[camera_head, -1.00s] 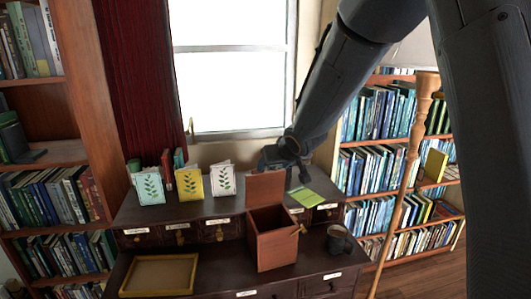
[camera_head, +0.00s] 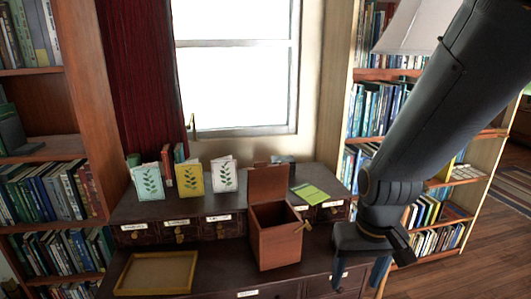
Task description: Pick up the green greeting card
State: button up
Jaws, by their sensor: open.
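Three greeting cards stand folded on the desk's raised shelf at the left: a pale blue-green card (camera_head: 149,183), a yellow card (camera_head: 191,179) and a white card (camera_head: 224,174), each with a green leaf print. A flat lime-green piece (camera_head: 315,194) lies on the right end of the shelf; I cannot tell whether it is a card or a notepad. My gripper (camera_head: 360,272) is open and empty, pointing down in front of the desk's right end. It is to the right of and lower in the picture than the lime-green piece, apart from all the cards.
An open reddish-brown wooden box (camera_head: 276,243) stands on the desk in the middle. An empty yellow-rimmed tray (camera_head: 157,274) lies at the left. Small labelled drawers (camera_head: 225,229) run under the shelf. Bookcases stand at both sides, with open floor (camera_head: 478,235) at the right.

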aim_at(147, 178)
jog(key=u, duration=1.3)
jog(key=k, duration=1.2)
jog(key=u, duration=0.9)
jog(key=i, duration=1.65)
jog(key=z, duration=0.95)
jog(key=i, duration=0.65)
jog(key=z, duration=0.5)
